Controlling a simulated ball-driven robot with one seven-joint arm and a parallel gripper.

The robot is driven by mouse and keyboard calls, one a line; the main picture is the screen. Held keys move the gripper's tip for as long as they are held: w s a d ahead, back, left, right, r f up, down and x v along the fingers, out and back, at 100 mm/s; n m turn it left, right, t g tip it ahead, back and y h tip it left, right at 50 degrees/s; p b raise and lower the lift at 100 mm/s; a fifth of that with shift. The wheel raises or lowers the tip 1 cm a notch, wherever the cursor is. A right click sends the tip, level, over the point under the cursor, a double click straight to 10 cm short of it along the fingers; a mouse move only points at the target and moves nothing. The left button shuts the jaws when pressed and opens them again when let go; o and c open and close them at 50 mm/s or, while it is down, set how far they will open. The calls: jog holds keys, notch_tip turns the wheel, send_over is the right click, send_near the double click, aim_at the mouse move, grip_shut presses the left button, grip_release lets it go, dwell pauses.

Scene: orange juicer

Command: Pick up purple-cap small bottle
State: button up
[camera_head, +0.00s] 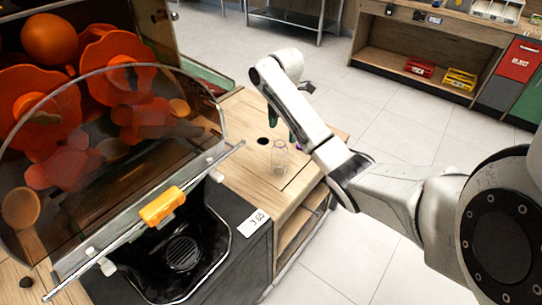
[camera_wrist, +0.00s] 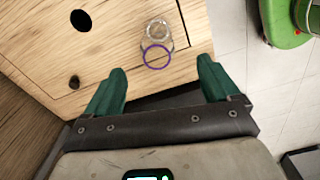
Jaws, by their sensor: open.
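A small clear bottle (camera_head: 279,158) stands on the wooden counter (camera_head: 240,112) beside the juicer. In the wrist view the bottle (camera_wrist: 158,40) is seen from above, with a purple ring (camera_wrist: 157,57) at its near end. A bit of purple also shows by my finger in the head view. My gripper (camera_wrist: 162,70) is open, with green fingers spread to either side of the bottle's line. The bottle lies just beyond the fingertips, and nothing is between them. In the head view my gripper (camera_head: 281,124) is partly hidden behind my arm.
The juicer (camera_head: 170,240) with a clear curved cover and orange parts fills the left. The counter has a dark round hole (camera_head: 262,140) near the bottle. A green object (camera_wrist: 285,22) is at the wrist view's upper right. Tiled floor lies beyond the counter.

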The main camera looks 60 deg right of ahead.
aim_at(280, 151)
notch_tip(280, 151, down, 3)
jog(key=shift+w+r+b, duration=0.1)
jog(key=shift+b, duration=1.15)
jog(key=shift+w+a+f, duration=0.1)
jog(key=shift+w+f, duration=0.05)
jog(key=shift+f, duration=1.8)
jog(key=shift+w+a+f, duration=0.1)
jog(key=shift+w+f, duration=0.05)
jog(key=shift+f, duration=1.8)
jog(key=shift+c, duration=0.4)
jog(key=c, duration=1.1)
